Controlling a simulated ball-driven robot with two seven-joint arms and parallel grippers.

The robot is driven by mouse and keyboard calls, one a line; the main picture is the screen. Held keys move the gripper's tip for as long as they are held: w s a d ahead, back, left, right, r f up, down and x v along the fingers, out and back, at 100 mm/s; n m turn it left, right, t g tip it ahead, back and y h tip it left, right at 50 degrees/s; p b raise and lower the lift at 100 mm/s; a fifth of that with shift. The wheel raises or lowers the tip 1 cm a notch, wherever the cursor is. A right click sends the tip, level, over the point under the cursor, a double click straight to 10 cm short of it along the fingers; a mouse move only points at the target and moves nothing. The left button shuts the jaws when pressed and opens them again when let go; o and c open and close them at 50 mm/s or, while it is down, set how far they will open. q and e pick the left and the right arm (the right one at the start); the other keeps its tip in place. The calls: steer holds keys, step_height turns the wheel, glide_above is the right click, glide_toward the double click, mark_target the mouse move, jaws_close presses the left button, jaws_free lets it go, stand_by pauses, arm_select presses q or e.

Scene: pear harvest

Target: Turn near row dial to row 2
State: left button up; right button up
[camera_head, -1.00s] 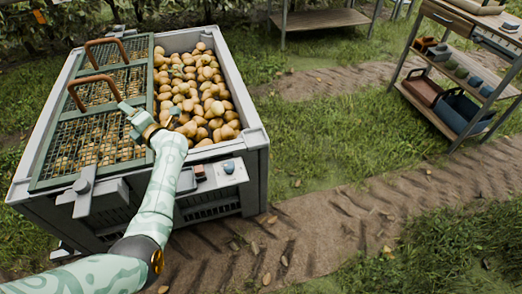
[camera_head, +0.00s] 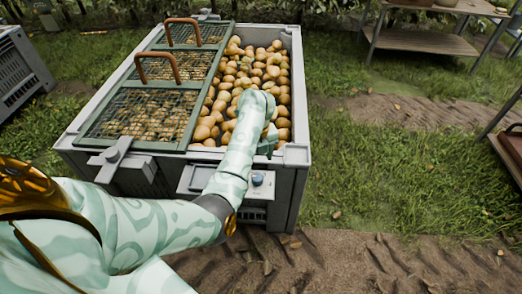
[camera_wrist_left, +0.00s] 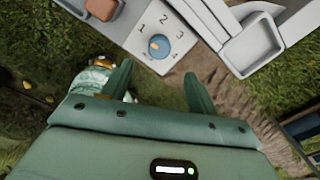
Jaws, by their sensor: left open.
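The near row dial (camera_head: 257,179) is a small blue knob on a pale panel at the front of the grey pear bin (camera_head: 298,157). In the left wrist view the dial (camera_wrist_left: 159,46) has an orange mark and the numbers 1 to 4 around it. I cannot tell for sure which number the mark points at. My left gripper (camera_head: 270,140) is bent downward above the bin's near right edge, partly hidden by its own wrist. In the left wrist view its open, empty fingers (camera_wrist_left: 158,68) are spread on either side below the dial, apart from it. My right gripper is not in view.
Pears (camera_head: 255,75) fill the bin's open side. Mesh lids (camera_head: 150,115) with brown handles cover its left side. A grey latch (camera_head: 118,152) sits on the front wall. Another grey bin (camera_head: 20,65) stands left, a wooden table (camera_head: 425,42) behind.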

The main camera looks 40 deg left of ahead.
mark_target(257, 176)
arm_select(q)
step_height(257, 176, down, 6)
steer(key=shift+s+r+b, duration=0.1)
steer(key=shift+b, duration=1)
step_height(257, 176, down, 3)
steer(key=shift+r+b, duration=0.1)
steer(key=shift+b, duration=0.7)
steer(key=shift+a+f+b, duration=0.1)
steer(key=shift+f+b, duration=0.25)
steer(key=shift+f, duration=0.3)
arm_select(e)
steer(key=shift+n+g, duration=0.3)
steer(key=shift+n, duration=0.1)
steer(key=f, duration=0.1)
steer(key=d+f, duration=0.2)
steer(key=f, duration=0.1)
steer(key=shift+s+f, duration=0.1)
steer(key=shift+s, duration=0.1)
arm_select(q)
steer(key=shift+r, duration=0.1)
steer(key=shift+c, duration=0.2)
steer(key=c, duration=0.9)
